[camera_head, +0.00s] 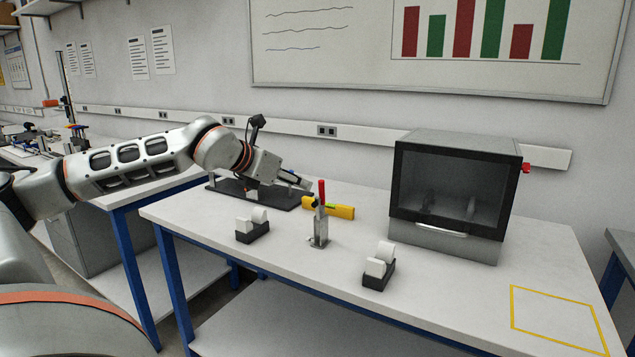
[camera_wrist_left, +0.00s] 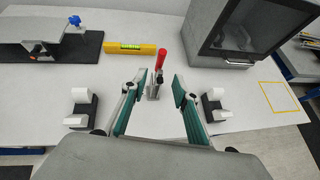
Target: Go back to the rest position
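My left arm comes in from the left in the head view, and its gripper (camera_head: 297,181) hangs over the back left part of the white table (camera_head: 200,214). In the left wrist view the left gripper (camera_wrist_left: 152,88) is open, its green-padded fingers wide apart with nothing between them touching either pad. A toggle clamp with a red handle (camera_head: 320,208) stands upright on the table beyond the fingertips; it also shows in the left wrist view (camera_wrist_left: 160,66). My right gripper is in neither view.
A yellow level (camera_head: 330,208) lies behind the clamp, beside a black base plate (camera_head: 284,203). Two black holders with white rolls (camera_head: 252,236) (camera_head: 377,280) stand near the front edge. A grey box with a dark window (camera_head: 450,185) stands at right. A yellow-outlined square (camera_head: 558,342) is empty.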

